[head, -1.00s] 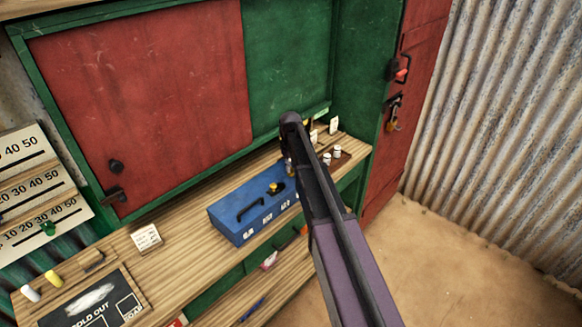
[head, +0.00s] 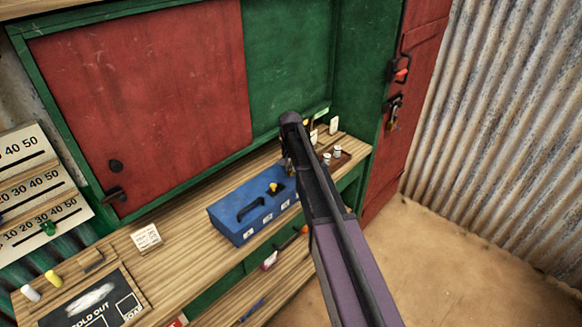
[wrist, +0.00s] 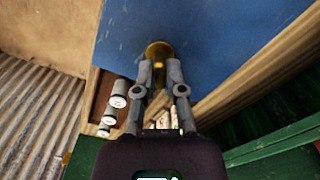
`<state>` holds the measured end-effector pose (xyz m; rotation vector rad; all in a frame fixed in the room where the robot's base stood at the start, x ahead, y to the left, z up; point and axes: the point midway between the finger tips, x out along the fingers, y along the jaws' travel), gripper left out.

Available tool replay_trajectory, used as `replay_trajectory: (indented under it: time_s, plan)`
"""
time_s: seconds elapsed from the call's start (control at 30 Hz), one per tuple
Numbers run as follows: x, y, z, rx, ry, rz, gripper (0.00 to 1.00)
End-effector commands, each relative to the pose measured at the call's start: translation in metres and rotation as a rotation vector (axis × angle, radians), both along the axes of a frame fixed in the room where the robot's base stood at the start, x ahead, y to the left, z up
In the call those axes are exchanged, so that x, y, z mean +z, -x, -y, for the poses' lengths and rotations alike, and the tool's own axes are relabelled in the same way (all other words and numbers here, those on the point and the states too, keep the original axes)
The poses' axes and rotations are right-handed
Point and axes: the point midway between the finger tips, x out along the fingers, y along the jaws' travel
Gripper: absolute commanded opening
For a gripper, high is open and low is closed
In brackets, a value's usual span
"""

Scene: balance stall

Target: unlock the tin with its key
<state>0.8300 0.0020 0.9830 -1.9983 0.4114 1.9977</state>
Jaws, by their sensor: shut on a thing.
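In the wrist view the tin's blue surface (wrist: 225,40) lies beyond my gripper (wrist: 159,70). The gripper's fingers are closed on a brass-yellow piece (wrist: 158,48), which looks like the key, right against the tin. Its shaft and any keyhole are hidden. In the head view my arm covers the tin's right end and most of the gripper.
White-topped small cylinders (head: 338,152) stand on a brown block right of the tin. A price card (head: 146,238) and a chalkboard (head: 95,302) are on the counter at left. A red door with a padlock (head: 392,123) is at right. Sandy floor at lower right is clear.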

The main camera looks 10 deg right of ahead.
Motion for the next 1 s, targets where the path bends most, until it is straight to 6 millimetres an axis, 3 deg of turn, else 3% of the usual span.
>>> replay_trajectory:
  time_s: [0.5,1.0]
  plan:
    - [-0.0002,0.0004,-0.0001,-0.433,-0.001,-0.001,0.0]
    - [-0.0002,0.0003,-0.0001,-0.554,-0.001,0.0,0.0]
